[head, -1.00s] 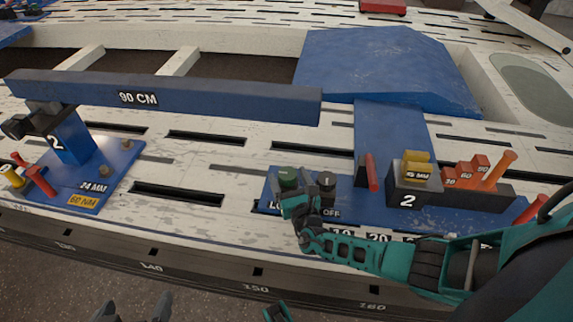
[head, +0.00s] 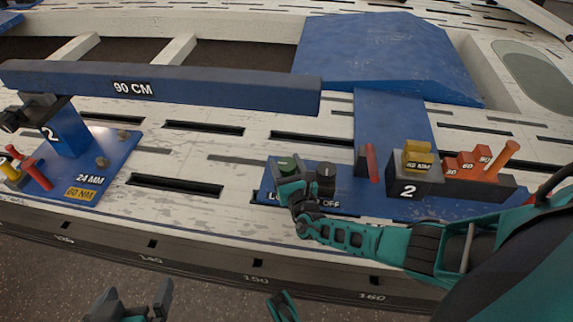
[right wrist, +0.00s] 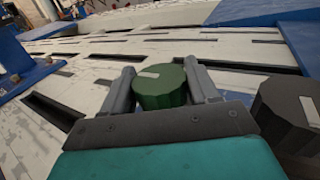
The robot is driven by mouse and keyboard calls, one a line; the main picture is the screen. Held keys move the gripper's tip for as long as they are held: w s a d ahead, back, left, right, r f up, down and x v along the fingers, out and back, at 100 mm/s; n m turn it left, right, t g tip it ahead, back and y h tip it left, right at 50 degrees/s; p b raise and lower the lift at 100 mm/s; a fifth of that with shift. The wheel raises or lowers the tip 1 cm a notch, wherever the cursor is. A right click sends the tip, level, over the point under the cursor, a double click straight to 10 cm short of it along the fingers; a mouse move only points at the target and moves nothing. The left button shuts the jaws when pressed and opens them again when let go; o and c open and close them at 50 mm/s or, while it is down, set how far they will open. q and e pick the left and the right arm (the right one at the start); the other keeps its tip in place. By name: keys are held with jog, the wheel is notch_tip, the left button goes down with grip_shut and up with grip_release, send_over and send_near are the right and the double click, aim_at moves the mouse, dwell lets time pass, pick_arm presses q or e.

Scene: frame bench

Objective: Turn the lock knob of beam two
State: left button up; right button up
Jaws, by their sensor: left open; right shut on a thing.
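The green lock knob (head: 287,164) stands on the blue plate of beam two, beside a label partly hidden that starts with "LO". My right gripper (head: 290,186) is at the knob. In the right wrist view its two fingers (right wrist: 160,92) are shut on either side of the green knob (right wrist: 160,94), whose top bears a pale mark. A black knob (head: 326,174) stands just right of it, by the label "OFF"; it also shows in the right wrist view (right wrist: 290,115). My left gripper (head: 135,300) is open and empty at the bottom left, low before the bench.
The blue beam (head: 200,88) marked "90 CM" spans the upper left above the bench. Slotted white bench lies left of the plate.

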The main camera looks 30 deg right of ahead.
jog(key=shift+w+d+r+n+y, duration=0.1)
jog(key=shift+n+y, duration=0.4)
jog(key=shift+y, duration=0.2)
jog(key=shift+n+y, duration=1)
jog(key=shift+y, duration=0.7)
jog(key=o, duration=0.9)
jog(key=shift+o, duration=0.2)
